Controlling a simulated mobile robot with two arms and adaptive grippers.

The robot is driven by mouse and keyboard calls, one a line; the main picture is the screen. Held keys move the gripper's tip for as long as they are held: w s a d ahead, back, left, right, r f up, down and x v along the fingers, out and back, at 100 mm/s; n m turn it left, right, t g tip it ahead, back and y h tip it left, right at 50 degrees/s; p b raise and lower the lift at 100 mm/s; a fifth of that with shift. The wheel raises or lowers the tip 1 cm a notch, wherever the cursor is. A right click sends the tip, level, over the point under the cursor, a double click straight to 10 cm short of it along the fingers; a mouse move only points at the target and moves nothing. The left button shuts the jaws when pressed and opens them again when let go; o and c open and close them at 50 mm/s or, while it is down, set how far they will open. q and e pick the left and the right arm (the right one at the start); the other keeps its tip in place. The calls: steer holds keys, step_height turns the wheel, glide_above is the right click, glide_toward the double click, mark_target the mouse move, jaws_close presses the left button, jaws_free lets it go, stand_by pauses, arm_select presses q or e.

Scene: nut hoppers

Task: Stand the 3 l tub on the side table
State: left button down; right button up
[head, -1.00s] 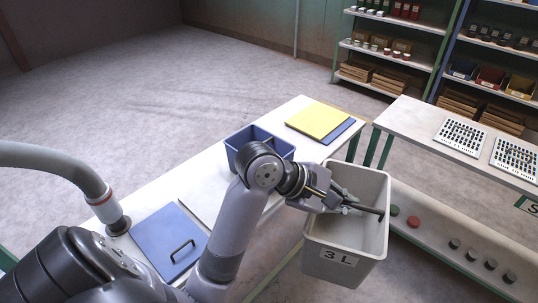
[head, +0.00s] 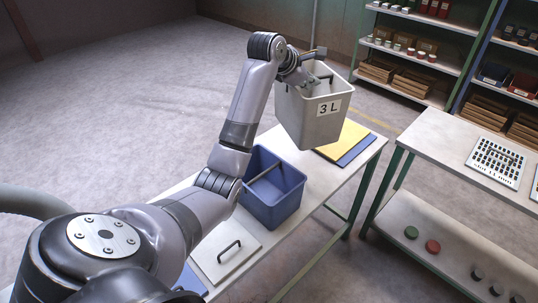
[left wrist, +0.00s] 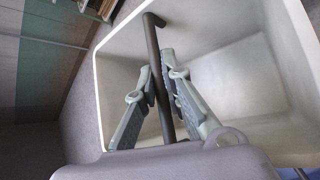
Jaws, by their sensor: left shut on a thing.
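The grey-white 3 l tub (head: 320,120), labelled "3 L", hangs from my left gripper (head: 311,80). It looks slightly tilted and appears to be in the air over the far part of the white table (head: 318,180), though its exact height is hard to tell. In the left wrist view, the fingers (left wrist: 162,95) are closed on the tub's dark bar handle (left wrist: 152,45), which crosses the open top. The pale inside of the tub (left wrist: 240,85) looks empty where it shows. My right gripper is not in view.
A blue tub (head: 275,205) with a bar stands on the white table. A pale lid (head: 222,262) with a black handle lies nearer me. Yellow (head: 352,138) and blue boards lie at the far end, partly behind the held tub. A workbench (head: 450,150) stands right, across a gap.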

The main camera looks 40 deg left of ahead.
arm_select(q)
steer(key=shift+a+r, duration=0.15)
steer(key=shift+r, duration=0.15)
steer(key=f, duration=0.2)
steer(key=s+f, duration=0.1)
steer(key=f, duration=0.2)
steer(key=d+f, duration=0.1)
steer(key=f, duration=0.2)
steer(key=shift+s+p, duration=0.2)
steer(key=shift+p, duration=0.1)
step_height(320, 180, down, 6)
steer(key=shift+s+d+f, duration=0.1)
step_height(320, 180, down, 4)
steer(key=shift+f+p, duration=0.1)
steer(key=shift+p, duration=0.35)
steer(key=shift+f, duration=0.3)
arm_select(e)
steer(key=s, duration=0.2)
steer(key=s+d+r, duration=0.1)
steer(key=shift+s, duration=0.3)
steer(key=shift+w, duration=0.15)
